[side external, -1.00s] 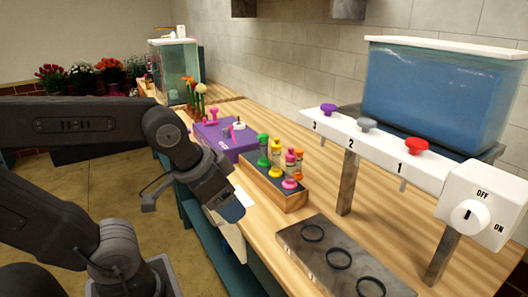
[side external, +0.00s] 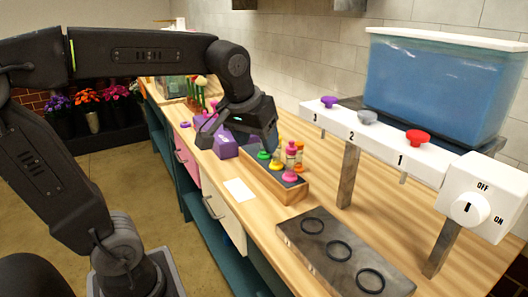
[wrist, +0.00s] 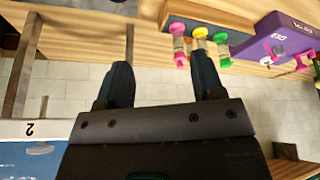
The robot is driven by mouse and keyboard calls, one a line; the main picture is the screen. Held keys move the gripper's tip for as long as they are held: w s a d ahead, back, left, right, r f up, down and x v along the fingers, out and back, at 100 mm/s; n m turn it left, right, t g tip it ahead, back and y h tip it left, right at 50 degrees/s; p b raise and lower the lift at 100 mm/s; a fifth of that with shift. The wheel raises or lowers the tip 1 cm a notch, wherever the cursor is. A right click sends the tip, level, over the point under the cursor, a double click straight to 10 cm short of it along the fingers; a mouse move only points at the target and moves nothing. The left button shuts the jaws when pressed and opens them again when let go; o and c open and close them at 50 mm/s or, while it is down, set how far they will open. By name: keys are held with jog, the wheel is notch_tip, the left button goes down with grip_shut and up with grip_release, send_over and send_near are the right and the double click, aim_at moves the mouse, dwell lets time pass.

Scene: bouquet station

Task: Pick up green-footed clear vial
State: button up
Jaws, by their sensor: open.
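The wooden rack (side external: 262,180) holds several small vials with coloured ends. A green vial end (side external: 276,163) shows at its left end in the side view, with the vial's upper part hidden behind my gripper. In the wrist view, the clear vial with green ends (wrist: 223,50) stands beside a yellow-ended vial (wrist: 200,40) and a pink-ended vial (wrist: 180,42). My gripper (side external: 238,137) is open, with nothing between its fingers. It is above and left of the vials in the side view. In the wrist view, the gripper (wrist: 163,78) has its right finger near the vials.
A purple box (side external: 225,147) stands behind the rack. A white card (side external: 239,190) lies at the counter's front edge. A dark plate with rings (side external: 345,252) lies in front. The dispenser bar (side external: 380,143) and blue tank (side external: 435,90) stand at right.

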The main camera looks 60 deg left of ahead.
jog(key=w+a+f+n+g+y, duration=0.1)
jog(key=w+a+n+g+y, duration=0.25)
jog(key=w+a+n, duration=1.2)
jog(key=shift+w+a+f+m+g+h, duration=0.2)
jog(key=shift+a+f+m, duration=0.3)
jog(key=shift+a+f, duration=1.45)
jog(key=shift+w+a+f+m+g+h, duration=0.1)
jog(key=shift+w+a+f+m, duration=0.3)
jog(key=shift+a+f, duration=1.55)
jog(key=shift+w+a+f+m+g+h, duration=0.15)
jog(key=shift+a+f+m, duration=0.4)
jog(key=shift+a+f, duration=1.4)
jog(key=shift+d+f, duration=0.65)
